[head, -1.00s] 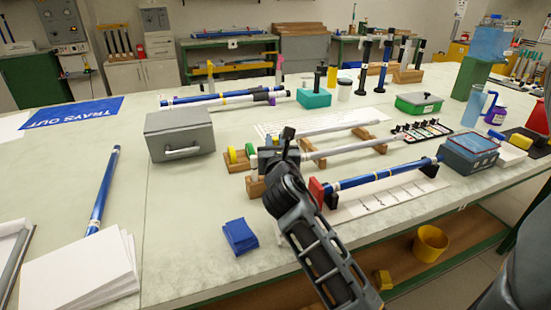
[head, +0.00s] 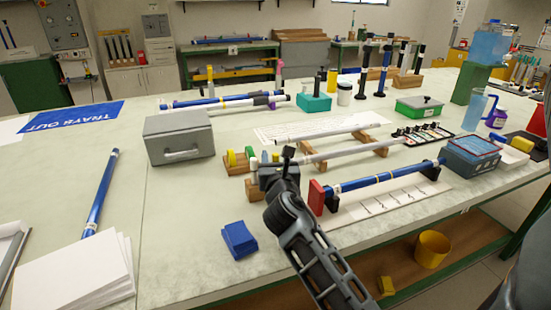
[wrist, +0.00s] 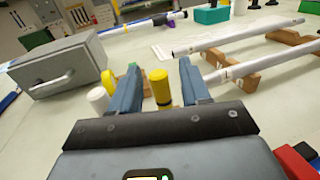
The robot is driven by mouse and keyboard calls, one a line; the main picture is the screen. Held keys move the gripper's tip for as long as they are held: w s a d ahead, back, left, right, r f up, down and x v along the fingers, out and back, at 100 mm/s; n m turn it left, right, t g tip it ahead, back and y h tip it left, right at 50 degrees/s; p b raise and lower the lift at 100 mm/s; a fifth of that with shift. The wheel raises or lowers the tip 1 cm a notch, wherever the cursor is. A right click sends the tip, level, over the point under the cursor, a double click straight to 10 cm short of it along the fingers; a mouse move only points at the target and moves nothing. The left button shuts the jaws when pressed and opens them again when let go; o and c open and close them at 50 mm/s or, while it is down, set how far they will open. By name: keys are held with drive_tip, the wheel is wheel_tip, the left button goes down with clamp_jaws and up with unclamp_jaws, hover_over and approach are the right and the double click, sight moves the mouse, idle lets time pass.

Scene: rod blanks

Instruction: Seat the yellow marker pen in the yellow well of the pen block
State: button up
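The yellow marker pen (wrist: 160,88) stands upright in the wrist view, between the two blue fingers of my gripper (wrist: 160,80) and a little beyond them. The fingers are open, with a gap on each side of the pen. Its lower end is hidden by the gripper body. In the head view my gripper (head: 276,170) is just right of the wooden pen block (head: 236,168), which carries yellow and other coloured cylinders. A white cylinder (wrist: 98,100) and another yellow piece (wrist: 108,78) show left of the fingers. The yellow well cannot be made out.
Rods lie on wooden supports (head: 372,148) to the right of my gripper. A blue rod with a red end block (head: 317,197) lies close to my arm. A grey box (head: 180,137) stands to the left. A blue block (head: 239,240) lies in front, with clear table around it.

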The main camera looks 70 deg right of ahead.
drive_tip(key=shift+r, duration=0.1)
drive_tip(key=shift+a, duration=0.15)
drive_tip(key=b+v, duration=0.1)
drive_tip(key=v, duration=1)
drive_tip(key=shift+s+a+r, duration=0.1)
drive_tip(key=shift+s+a, duration=0.2)
